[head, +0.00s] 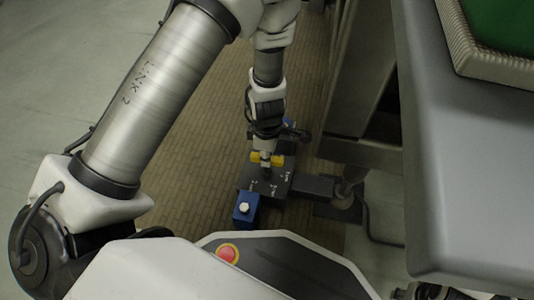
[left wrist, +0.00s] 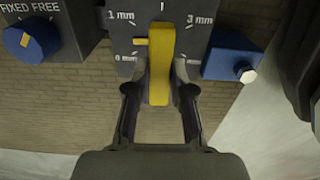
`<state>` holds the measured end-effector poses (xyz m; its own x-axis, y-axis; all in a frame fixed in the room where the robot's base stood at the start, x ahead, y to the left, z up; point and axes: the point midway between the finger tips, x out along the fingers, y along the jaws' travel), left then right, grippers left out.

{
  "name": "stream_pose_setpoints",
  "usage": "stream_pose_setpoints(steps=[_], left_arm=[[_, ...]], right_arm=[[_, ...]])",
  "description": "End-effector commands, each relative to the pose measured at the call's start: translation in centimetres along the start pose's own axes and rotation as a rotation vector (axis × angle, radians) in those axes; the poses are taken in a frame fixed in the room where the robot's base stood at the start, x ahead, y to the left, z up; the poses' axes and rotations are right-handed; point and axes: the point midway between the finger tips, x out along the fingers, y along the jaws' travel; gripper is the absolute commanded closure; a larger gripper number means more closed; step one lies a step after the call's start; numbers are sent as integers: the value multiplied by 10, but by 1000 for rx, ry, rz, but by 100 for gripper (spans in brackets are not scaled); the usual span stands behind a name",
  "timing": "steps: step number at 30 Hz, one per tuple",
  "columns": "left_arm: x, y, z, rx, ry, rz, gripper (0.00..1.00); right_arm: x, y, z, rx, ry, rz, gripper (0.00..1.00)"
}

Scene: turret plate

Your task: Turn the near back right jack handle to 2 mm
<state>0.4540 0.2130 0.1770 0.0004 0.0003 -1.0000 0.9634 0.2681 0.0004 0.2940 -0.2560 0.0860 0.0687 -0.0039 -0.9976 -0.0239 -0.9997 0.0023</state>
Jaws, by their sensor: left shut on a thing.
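The yellow jack handle (left wrist: 160,65) stands upright in the left wrist view, in front of a dark dial plate (left wrist: 205,38) with white millimetre marks. Its small yellow side pointer (left wrist: 140,41) points left, between the 0 mm and 1 mm labels. The 3 mm label is at upper right; a tick shows at the top edge, its label out of view. My left gripper (left wrist: 160,88) has a finger on each side of the handle and is shut on it. In the head view, the gripper (head: 265,152) reaches down to the yellow handle (head: 277,160). My right gripper is not in view.
A blue knob (left wrist: 32,38) under a "FIXED FREE" label is at left. A blue block (left wrist: 232,58) with a white hex piece is at right. In the head view, a grey table (head: 465,170) stands at right; brown tiled floor (head: 185,130) lies around the dark plate.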

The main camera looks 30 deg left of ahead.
Motion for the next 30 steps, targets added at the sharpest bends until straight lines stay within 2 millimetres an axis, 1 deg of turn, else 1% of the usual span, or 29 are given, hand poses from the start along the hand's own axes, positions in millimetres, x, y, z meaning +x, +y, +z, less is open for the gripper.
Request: stream_pose_setpoints(steps=[30], left_arm=[[1, 0, 0, 963, 1, 0, 100]], right_arm=[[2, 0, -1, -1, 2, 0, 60]])
